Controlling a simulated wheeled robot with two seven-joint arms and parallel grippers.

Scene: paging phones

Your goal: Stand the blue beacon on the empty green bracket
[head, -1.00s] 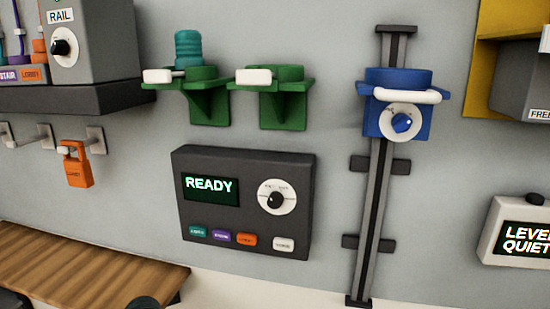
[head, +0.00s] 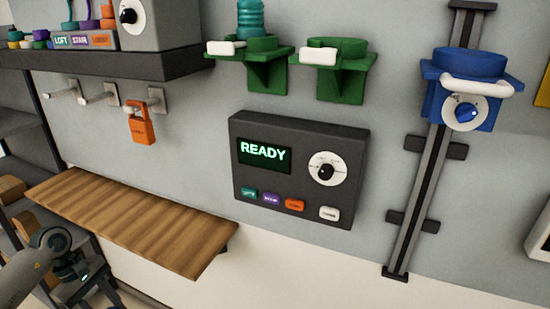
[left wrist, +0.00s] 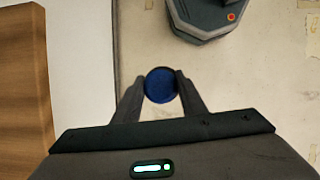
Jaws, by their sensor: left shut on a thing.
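The blue beacon (left wrist: 161,85) shows as a round blue end between the fingers of my left gripper (left wrist: 160,88) in the left wrist view. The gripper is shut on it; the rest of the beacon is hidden. In the head view my left arm comes in at the lower left, below the wooden shelf, and the beacon cannot be made out there. The empty green bracket (head: 345,87) is on the wall, with a white lever across its front left. The green bracket to its left (head: 265,75) holds a teal beacon (head: 251,16). My right gripper is not in view.
A dark panel reading READY (head: 290,170) sits below the green brackets. A blue bracket with a dial (head: 432,95) is on a vertical rail at right. A wooden shelf (head: 130,220) juts out at lower left. An orange padlock (head: 141,130) hangs on a wall hook.

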